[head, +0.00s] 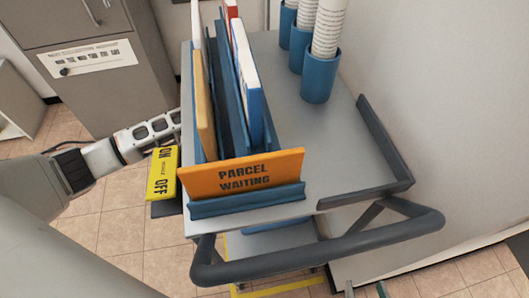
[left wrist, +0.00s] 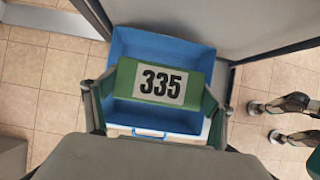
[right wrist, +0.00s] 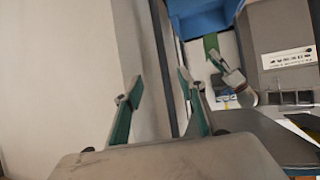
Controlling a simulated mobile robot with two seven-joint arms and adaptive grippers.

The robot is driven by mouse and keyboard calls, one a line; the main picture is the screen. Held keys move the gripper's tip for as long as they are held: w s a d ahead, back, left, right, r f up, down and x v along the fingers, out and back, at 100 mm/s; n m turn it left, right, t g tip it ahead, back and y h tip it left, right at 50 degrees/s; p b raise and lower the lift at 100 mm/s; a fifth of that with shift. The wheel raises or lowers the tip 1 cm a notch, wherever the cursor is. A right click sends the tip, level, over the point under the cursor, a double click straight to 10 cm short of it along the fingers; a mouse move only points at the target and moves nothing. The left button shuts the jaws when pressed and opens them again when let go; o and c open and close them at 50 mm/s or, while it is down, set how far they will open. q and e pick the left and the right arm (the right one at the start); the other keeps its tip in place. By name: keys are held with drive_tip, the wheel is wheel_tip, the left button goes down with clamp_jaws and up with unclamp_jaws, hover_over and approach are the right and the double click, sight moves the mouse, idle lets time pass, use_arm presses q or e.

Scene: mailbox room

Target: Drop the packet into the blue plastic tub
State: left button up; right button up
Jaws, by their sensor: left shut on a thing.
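The packet (left wrist: 122,78) is green with a white label reading 335. My left gripper (left wrist: 158,98) is shut on it, one finger at each side. In the left wrist view the packet lies across the blue plastic tub (left wrist: 150,40), between the camera and the tub, whose inside shows above and below it. I cannot tell the height gap. The right wrist view shows the tub (right wrist: 200,20) at the top, with the green packet (right wrist: 211,43) just below it in the picture. In the head view the cart hides my left gripper. My right gripper (right wrist: 160,84) is open and empty; its tips (head: 366,290) show at the head view's bottom edge.
A grey cart (head: 305,115) holds upright folders, an orange PARCEL WAITING sign (head: 243,173) and blue holders (head: 320,75) of white cups. Its dark handle (head: 330,240) juts toward me. A yellow ON/OFF sign (head: 162,174) hangs by my left arm. A cabinet (head: 90,60) stands behind.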

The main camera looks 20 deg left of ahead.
use_arm(q)
drive_tip(key=f+b, duration=0.2)
drive_tip(key=f, duration=0.1)
drive_tip(key=f+b, duration=0.1)
drive_tip(key=f, duration=0.1)
drive_tip(key=shift+s+f, duration=0.2)
drive_tip(key=shift+s, duration=0.05)
drive_tip(key=shift+w+f, duration=0.15)
drive_tip(key=shift+f, duration=0.2)
drive_tip(key=shift+w+r, duration=0.15)
drive_tip(key=shift+r, duration=0.05)
use_arm(e)
drive_tip(key=a, duration=0.1)
drive_tip(key=a+m, duration=0.1)
drive_tip(key=a+r+y, duration=0.1)
drive_tip(key=shift+w+r+m, duration=0.1)
drive_tip(key=shift+w+m, duration=0.15)
drive_tip(key=shift+m, duration=0.05)
use_arm(q)
drive_tip(key=o, duration=1.3)
drive_tip(key=shift+a, duration=0.1)
drive_tip(key=shift+a+r, duration=0.15)
drive_tip(key=shift+r, duration=0.05)
drive_tip(key=v, duration=0.7)
